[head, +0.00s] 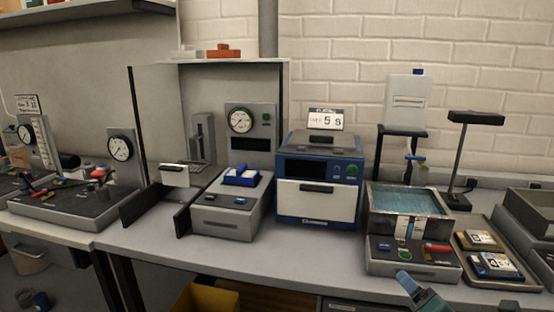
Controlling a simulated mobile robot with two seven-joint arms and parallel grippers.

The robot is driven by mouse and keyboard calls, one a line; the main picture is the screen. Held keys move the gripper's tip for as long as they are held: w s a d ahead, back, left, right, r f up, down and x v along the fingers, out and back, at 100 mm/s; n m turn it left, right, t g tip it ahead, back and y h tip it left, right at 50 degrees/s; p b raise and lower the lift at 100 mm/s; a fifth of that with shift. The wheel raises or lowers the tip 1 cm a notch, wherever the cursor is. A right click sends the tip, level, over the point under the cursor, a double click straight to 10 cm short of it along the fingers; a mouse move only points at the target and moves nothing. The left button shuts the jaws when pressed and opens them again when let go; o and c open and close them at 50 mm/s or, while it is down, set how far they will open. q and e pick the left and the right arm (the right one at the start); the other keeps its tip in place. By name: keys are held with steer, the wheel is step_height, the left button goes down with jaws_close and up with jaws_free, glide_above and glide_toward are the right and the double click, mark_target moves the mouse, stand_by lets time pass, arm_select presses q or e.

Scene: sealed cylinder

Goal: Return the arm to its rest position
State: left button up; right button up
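A teal-grey part with a blue end (422,292) rises from the bottom edge at the right, in front of the water bath unit. It looks like the tip of my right arm, but I cannot make out two separate fingers or anything held. It appears apart from the bench things behind it. My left gripper does not show clearly anywhere. No sealed cylinder can be picked out with certainty.
The bench holds a gauge unit with a blue cradle (240,177), a blue-and-white oven (319,197), a water bath (410,201) and a tray with labelled packs (508,283). A dark stand (458,160) is behind. The bench front (300,264) is clear.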

steer(key=s+a+f+m+g+y+p, duration=0.2)
steer(key=s+a+f+m, duration=0.4)
steer(key=m, duration=0.5)
steer(key=s+a+f+m+g+y+p, duration=0.1)
steer(key=s+a+f+m+y+p, duration=0.1)
steer(key=s+a+f+m, duration=0.4)
steer(key=s+f+m, duration=0.4)
steer(key=f+m, duration=0.2)
steer(key=shift+a+f+g, duration=0.2)
steer(key=shift+a+g, duration=0.2)
steer(key=shift+d, duration=0.1)
stand_by(0.9)
